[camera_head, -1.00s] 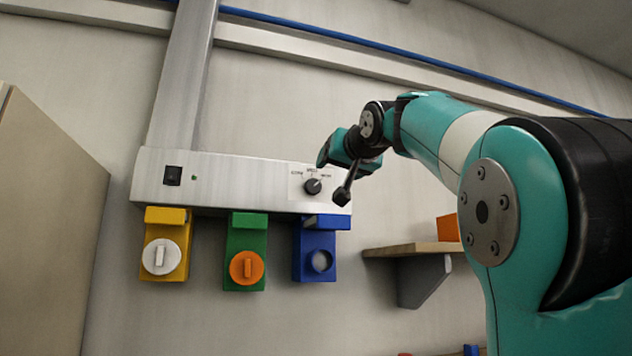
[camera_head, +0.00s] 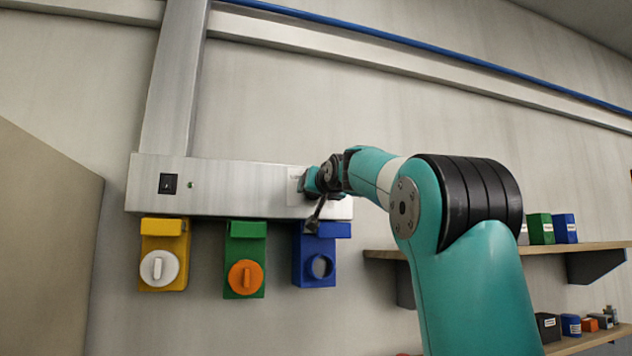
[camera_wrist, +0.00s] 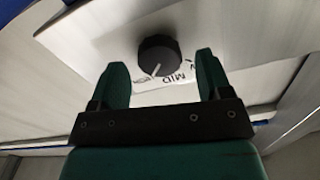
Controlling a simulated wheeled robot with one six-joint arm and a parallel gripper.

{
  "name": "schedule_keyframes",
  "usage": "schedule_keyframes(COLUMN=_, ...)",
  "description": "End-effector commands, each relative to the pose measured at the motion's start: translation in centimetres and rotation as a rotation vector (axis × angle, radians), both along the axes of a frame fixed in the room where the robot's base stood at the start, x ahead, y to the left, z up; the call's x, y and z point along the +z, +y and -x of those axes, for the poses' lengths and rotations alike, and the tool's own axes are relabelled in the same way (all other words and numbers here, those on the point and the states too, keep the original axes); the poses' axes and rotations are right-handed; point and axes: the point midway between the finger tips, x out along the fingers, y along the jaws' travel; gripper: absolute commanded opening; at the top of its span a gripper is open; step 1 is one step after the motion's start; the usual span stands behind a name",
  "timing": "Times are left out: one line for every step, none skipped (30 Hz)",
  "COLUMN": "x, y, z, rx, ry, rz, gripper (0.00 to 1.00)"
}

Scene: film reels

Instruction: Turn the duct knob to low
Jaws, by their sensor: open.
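The duct knob (camera_wrist: 158,57) is a round black dial on a pale label plate, seen in the wrist view. Its white pointer line aims down and left, to the left of the printed word MID. Another label beside the pointer is blurred and partly hidden by a finger. My gripper (camera_wrist: 161,66) is open, with its two green fingers apart and the knob ahead of and between their tips in the picture. I cannot tell any contact. In the head view my gripper (camera_head: 311,184) is at the right end of the metal duct (camera_head: 235,182) and hides the knob.
Under the duct hang a yellow box with a white dial (camera_head: 158,267), a green box with an orange dial (camera_head: 244,278) and a blue box (camera_head: 314,266). Shelves with small boxes (camera_head: 541,228) are at the right. A beige panel (camera_head: 45,240) stands at the left.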

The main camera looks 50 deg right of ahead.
Motion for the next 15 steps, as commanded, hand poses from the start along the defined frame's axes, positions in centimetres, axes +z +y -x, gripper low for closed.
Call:
schedule_keyframes(x=0.14, y=-0.14, z=-0.25, rx=0.000, ry=0.000, rz=0.000, gripper=0.71)
schedule_keyframes(x=0.09, y=-0.20, z=-0.35, rx=0.000, ry=0.000, rz=0.000, gripper=0.71)
schedule_keyframes(x=0.04, y=-0.25, z=-0.43, rx=0.000, ry=-0.001, rz=0.001, gripper=0.71)
schedule_keyframes(x=0.01, y=-0.28, z=-0.46, rx=0.000, ry=-0.001, rz=0.001, gripper=0.71)
schedule_keyframes(x=-0.02, y=-0.29, z=-0.48, rx=0.000, ry=-0.001, rz=0.001, gripper=0.71)
schedule_keyframes(x=-0.04, y=-0.30, z=-0.48, rx=0.000, ry=-0.001, rz=0.001, gripper=0.71)
schedule_keyframes(x=-0.05, y=-0.30, z=-0.47, rx=0.000, ry=-0.001, rz=0.001, gripper=0.71)
schedule_keyframes(x=-0.05, y=-0.30, z=-0.46, rx=0.000, ry=-0.001, rz=0.001, gripper=0.71)
schedule_keyframes(x=-0.06, y=-0.29, z=-0.46, rx=0.000, ry=-0.001, rz=0.001, gripper=0.71)
schedule_keyframes(x=-0.06, y=-0.29, z=-0.46, rx=0.000, ry=-0.001, rz=0.001, gripper=0.71)
schedule_keyframes(x=-0.06, y=-0.29, z=-0.46, rx=0.000, ry=-0.001, rz=0.001, gripper=0.69)
schedule_keyframes(x=-0.05, y=-0.29, z=-0.45, rx=0.000, ry=-0.001, rz=0.001, gripper=0.60)
schedule_keyframes(x=-0.05, y=-0.29, z=-0.45, rx=0.000, ry=-0.001, rz=0.001, gripper=0.53)
schedule_keyframes(x=-0.05, y=-0.29, z=-0.45, rx=0.000, ry=-0.001, rz=0.001, gripper=0.46)
schedule_keyframes(x=-0.05, y=-0.28, z=-0.44, rx=0.000, ry=-0.001, rz=0.001, gripper=0.37)
